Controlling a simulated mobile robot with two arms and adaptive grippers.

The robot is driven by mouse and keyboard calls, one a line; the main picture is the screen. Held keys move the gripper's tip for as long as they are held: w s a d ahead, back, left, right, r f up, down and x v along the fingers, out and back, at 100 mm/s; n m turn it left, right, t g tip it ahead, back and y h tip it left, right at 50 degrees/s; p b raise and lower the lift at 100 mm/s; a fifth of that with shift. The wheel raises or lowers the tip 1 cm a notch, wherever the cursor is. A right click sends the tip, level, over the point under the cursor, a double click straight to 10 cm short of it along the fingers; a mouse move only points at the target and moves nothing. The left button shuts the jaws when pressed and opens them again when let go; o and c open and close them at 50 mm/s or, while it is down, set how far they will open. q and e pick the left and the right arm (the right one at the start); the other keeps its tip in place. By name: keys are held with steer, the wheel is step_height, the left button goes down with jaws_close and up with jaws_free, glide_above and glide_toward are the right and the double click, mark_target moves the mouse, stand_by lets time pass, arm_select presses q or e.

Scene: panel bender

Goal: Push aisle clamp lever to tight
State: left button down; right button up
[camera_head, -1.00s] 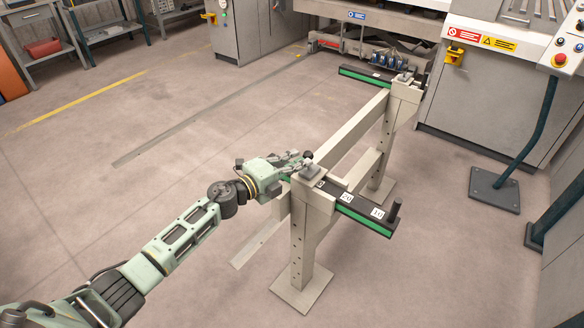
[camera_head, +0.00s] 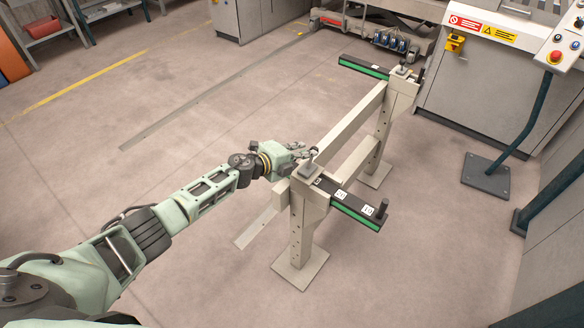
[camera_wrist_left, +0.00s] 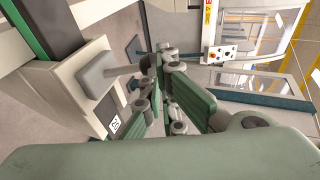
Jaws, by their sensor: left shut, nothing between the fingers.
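The clamp lever (camera_head: 313,153) is a small grey part on top of the near post of a beige stand (camera_head: 299,225). In the left wrist view a grey block (camera_wrist_left: 97,76) sits on the post top, with a short rod pointing toward my fingers. My left gripper (camera_head: 305,148), pale green with grey joints, is at the lever, just beyond the post top. Its fingers (camera_wrist_left: 167,52) are shut with nothing between them. The fingers overlap the rod's end in the wrist view; I cannot tell whether they touch it. My right gripper is not in view.
A black bar with a green edge (camera_head: 352,211), numbered labels and an upright peg crosses the near post. A similar bar (camera_head: 363,67) crosses the far post. A machine cabinet (camera_head: 484,95) and a control panel (camera_head: 562,48) stand right. Floor to the left is open.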

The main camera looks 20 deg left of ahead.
arm_select(q)
steer(key=shift+w+d, duration=0.2)
steer(key=shift+w, duration=0.3)
steer(key=shift+w+d, duration=0.15)
steer(key=shift+w, duration=0.35)
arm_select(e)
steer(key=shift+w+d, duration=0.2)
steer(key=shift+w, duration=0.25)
arm_select(q)
steer(key=shift+r, duration=0.25)
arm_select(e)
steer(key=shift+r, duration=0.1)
